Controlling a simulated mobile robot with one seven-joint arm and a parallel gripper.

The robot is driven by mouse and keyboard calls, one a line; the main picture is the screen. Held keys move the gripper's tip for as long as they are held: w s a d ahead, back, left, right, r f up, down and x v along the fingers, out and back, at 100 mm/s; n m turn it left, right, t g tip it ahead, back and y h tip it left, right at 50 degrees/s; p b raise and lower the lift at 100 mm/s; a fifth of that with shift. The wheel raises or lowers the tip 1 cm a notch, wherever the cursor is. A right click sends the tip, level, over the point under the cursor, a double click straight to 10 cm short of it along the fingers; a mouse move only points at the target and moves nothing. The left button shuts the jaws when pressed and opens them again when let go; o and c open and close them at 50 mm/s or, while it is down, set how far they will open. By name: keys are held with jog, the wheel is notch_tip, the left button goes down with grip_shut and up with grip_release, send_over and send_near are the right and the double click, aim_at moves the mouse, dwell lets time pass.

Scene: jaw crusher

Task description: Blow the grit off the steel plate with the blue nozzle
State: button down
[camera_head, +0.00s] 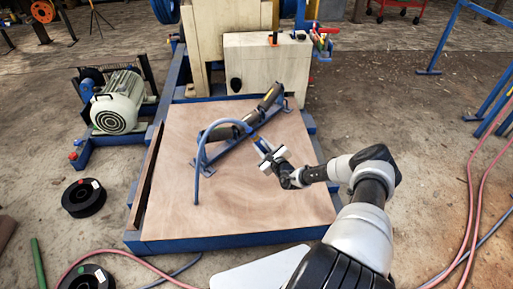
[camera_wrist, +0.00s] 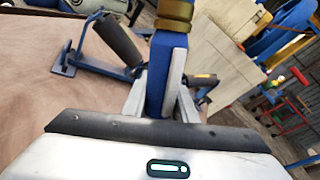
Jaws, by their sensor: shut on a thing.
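My gripper (camera_head: 267,153) is shut on the blue nozzle (camera_head: 259,142), above the right-middle part of a brown, wood-looking deck (camera_head: 240,205). In the wrist view the blue nozzle (camera_wrist: 159,72) stands between the two grey fingers of my gripper (camera_wrist: 158,90), with a brass fitting (camera_wrist: 174,14) at its upper end. I cannot make out a separate steel plate or any grit on the deck.
A blue stand with dark rollers (camera_head: 270,98) lies just behind my gripper. A pale machine block (camera_head: 265,62) stands at the back. An electric motor (camera_head: 117,103) is at left. Black spools (camera_head: 84,198) and red hoses (camera_head: 470,205) lie on the ground.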

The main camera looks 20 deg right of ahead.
jog(key=shift+s+d+b, duration=0.5)
jog(key=shift+d+b, duration=0.85)
jog(key=shift+d, duration=0.7)
jog(key=shift+s+a+p, duration=1.6)
jog(key=shift+s+p, duration=0.5)
jog(key=shift+s, duration=2.7)
jog(key=w+a+p, duration=0.2)
jog(key=a+p, duration=0.3)
jog(key=a, duration=0.4)
jog(key=shift+w, duration=0.15)
jog(key=shift+r, duration=0.15)
